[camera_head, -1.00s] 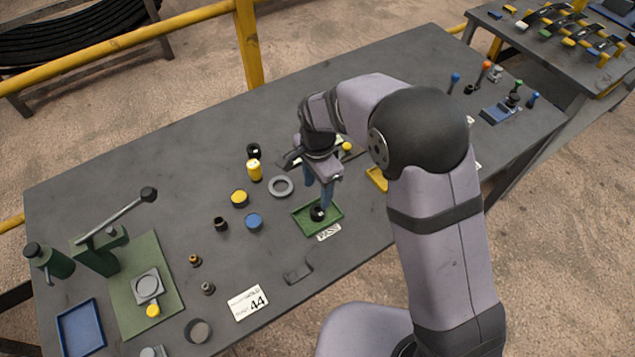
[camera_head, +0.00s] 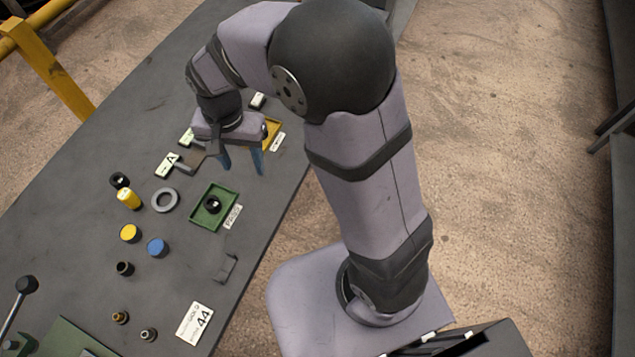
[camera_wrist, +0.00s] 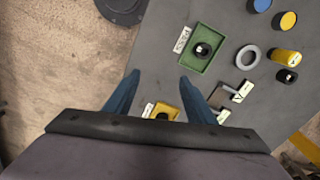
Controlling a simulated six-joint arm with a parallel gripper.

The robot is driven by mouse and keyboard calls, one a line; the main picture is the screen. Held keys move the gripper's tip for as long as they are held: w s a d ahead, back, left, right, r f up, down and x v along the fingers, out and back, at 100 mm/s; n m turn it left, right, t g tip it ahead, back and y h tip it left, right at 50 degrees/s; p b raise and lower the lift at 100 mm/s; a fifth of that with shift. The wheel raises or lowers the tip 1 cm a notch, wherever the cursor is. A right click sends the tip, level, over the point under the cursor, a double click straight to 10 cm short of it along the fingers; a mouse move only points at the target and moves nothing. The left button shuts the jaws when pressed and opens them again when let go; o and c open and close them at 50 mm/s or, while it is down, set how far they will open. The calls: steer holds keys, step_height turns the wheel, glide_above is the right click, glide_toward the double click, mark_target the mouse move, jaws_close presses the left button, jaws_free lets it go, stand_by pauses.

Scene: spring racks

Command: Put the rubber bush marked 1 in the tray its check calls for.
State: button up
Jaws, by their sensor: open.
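A black ring-shaped bush (camera_head: 213,204) lies in the green tray (camera_head: 195,221) on the grey bench. Its mark is too small to read. The green tray has a printed label (camera_head: 233,217) at its right edge. In the wrist view the bush (camera_wrist: 203,50) sits inside the green tray (camera_wrist: 187,63). My gripper (camera_head: 243,166) is open and empty, above the bench and apart from the tray. In the wrist view its blue fingers (camera_wrist: 160,79) stand wide with nothing between them. A yellow tray (camera_head: 276,125) is partly hidden behind my gripper; something dark shows in it in the wrist view (camera_wrist: 162,116).
A grey ring (camera_head: 165,200), a yellow cylinder (camera_head: 129,199), a yellow-topped piece (camera_head: 130,233) and a blue-topped piece (camera_head: 157,247) stand left of the green tray. A card reading 44 (camera_head: 195,323) lies near the front edge.

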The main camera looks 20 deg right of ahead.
steer(key=s+d+n, duration=0.5)
steer(key=s+d, duration=0.7)
steer(key=d, duration=0.2)
steer(key=shift+s+d+f+n, duration=0.15)
steer(key=shift+s+f+n, duration=0.1)
steer(key=shift+n, duration=0.15)
